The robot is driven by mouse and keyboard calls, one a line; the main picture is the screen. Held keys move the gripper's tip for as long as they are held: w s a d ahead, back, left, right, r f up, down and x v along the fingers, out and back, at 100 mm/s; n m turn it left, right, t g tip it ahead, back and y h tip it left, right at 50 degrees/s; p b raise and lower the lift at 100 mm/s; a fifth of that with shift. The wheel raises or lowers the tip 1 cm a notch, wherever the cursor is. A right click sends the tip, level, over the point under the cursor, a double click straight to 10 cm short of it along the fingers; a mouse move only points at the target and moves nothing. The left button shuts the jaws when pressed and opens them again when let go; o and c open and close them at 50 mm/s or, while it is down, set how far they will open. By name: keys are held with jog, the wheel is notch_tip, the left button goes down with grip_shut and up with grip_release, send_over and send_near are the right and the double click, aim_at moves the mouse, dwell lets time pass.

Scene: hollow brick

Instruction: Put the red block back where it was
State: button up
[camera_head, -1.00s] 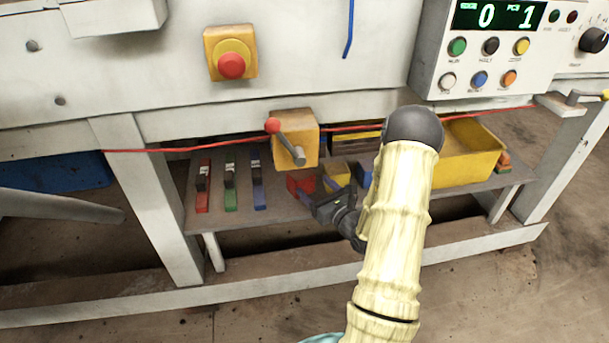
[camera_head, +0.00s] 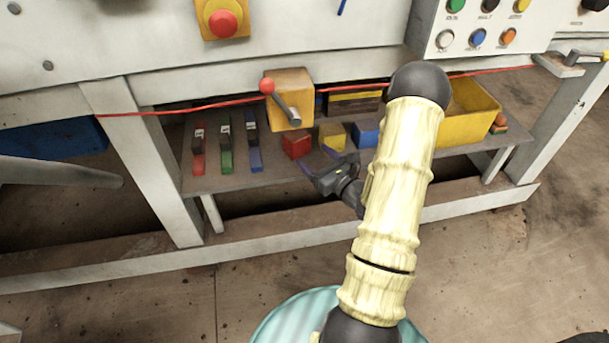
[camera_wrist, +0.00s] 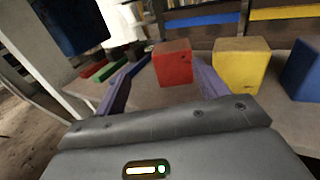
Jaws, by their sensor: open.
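The red block (camera_head: 296,145) stands on the low shelf (camera_head: 240,176), left of a yellow block (camera_head: 332,137) and a blue block (camera_head: 366,133). In the wrist view the red block (camera_wrist: 173,63) shows beyond and between the two purple fingers, with the yellow block (camera_wrist: 240,64) to its right. My gripper (camera_head: 322,161) is open and empty at the shelf's front edge, just in front of the red and yellow blocks. It also shows in the wrist view (camera_wrist: 160,88). The fingers appear apart from the red block.
Red, green and blue strips with dark sliders, such as the green one (camera_head: 226,150), lie on the shelf at left. A yellow box with a lever (camera_head: 290,98) overhangs it. A yellow bin (camera_head: 465,115) stands at right. A red cable (camera_head: 200,107) crosses above.

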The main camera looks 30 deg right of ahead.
jog(key=s+a+r+n+g+y, duration=0.1)
jog(key=s+a+n+g+y, duration=0.1)
jog(key=a+n+g+y, duration=0.45)
jog(key=s+a+r+n+g+y, duration=0.1)
jog(key=a+r+n+y, duration=0.15)
jog(key=a, duration=0.65)
jog(key=s+a+f+n+g+h, duration=0.1)
jog(key=s+a+n+g, duration=0.35)
jog(key=s+n, duration=0.2)
jog(key=s+a+f+n+g+h, duration=0.1)
jog(key=s+a+n+g+h, duration=0.15)
jog(key=s+n+g, duration=0.4)
jog(key=d+r+n+t+h, duration=0.3)
jog(key=n+h, duration=0.5)
jog(key=n, duration=0.4)
jog(key=shift+w+d+r, duration=0.35)
jog(key=shift+d+r, duration=0.4)
jog(key=shift+d, duration=0.05)
jog(key=shift+r+t+h, duration=0.1)
jog(key=shift+t+h, duration=0.15)
